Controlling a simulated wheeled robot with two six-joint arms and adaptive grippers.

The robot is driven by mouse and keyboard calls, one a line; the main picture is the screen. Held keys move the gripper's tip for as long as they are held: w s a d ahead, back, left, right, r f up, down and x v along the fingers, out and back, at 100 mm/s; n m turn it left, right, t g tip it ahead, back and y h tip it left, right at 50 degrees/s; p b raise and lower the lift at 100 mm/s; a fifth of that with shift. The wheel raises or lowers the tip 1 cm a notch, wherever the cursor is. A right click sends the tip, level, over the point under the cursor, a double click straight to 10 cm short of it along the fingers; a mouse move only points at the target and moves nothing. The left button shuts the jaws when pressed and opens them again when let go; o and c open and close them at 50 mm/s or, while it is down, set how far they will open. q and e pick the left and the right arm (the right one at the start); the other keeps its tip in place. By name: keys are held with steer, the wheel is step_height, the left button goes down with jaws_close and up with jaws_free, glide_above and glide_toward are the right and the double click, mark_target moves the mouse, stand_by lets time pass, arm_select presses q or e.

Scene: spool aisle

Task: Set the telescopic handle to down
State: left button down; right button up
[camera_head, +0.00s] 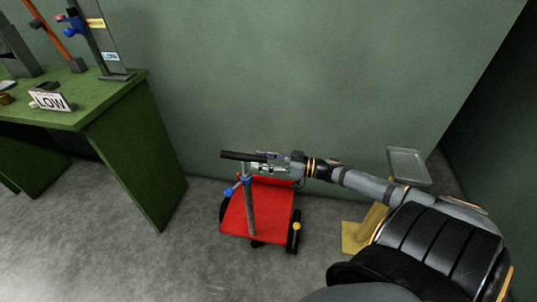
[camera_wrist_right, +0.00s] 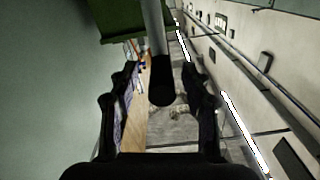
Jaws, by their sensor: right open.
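The telescopic handle has a grey pole (camera_head: 249,212) rising from a red cart (camera_head: 272,207) on the floor, topped by a black grip bar (camera_head: 232,154). My right gripper (camera_head: 264,160) reaches in from the right at the grip bar. In the right wrist view the black grip (camera_wrist_right: 161,95) lies between the two open fingers (camera_wrist_right: 160,74), with a gap on both sides. I cannot tell how far the pole is extended. My left gripper is out of view.
A yellow stand (camera_head: 362,231) and a grey tray (camera_head: 407,166) are right of the cart. A green wall is behind; the front-left floor is clear.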

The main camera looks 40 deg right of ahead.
steer(key=shift+v, duration=1.75)
